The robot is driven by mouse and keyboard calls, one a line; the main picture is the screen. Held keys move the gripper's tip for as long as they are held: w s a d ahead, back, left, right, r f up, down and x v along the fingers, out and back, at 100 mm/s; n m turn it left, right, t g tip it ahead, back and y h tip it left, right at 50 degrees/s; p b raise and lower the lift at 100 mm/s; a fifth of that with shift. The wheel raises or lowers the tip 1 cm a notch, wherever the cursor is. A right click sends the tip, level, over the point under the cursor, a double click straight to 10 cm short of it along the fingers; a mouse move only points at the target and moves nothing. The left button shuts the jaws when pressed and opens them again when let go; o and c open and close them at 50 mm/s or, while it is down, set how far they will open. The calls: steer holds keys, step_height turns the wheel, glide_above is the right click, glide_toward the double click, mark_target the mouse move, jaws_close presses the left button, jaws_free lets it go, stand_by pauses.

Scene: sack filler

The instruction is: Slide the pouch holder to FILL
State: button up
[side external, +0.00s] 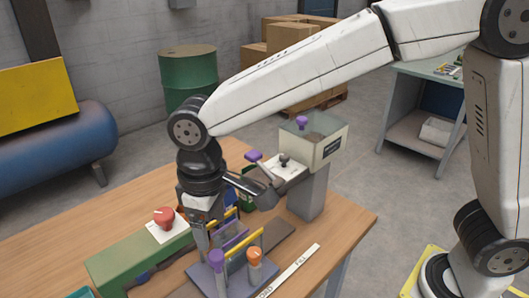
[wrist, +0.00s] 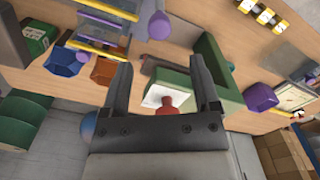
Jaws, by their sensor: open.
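The pouch holder (side external: 222,277) is a grey base on the table, with a purple-topped post (side external: 216,260), an orange-topped post (side external: 254,257) and yellow bars. It stands beside the LOAD end of a white strip (side external: 289,270); FILL is printed at the strip's far end. In the wrist view, its yellow bar (wrist: 108,10) and a purple knob (wrist: 158,25) appear at the top left. My gripper (wrist: 163,72) is open and empty, with the holder outside its jaws. In the side view, my gripper (side external: 207,224) is low behind the holder, and its fingertips are partly hidden.
A red button (side external: 164,217) on a white plate tops a green housing (side external: 140,254) at left. A clear hopper (side external: 314,140) stands on a grey post (side external: 309,192) behind the FILL end. A purple-knobbed lever (side external: 254,156) is near my wrist. The table's right front corner is clear.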

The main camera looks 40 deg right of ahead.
mark_target(216, 254)
steer(key=shift+f, duration=3.95)
jaws_close()
steer(key=shift+r, duration=0.1)
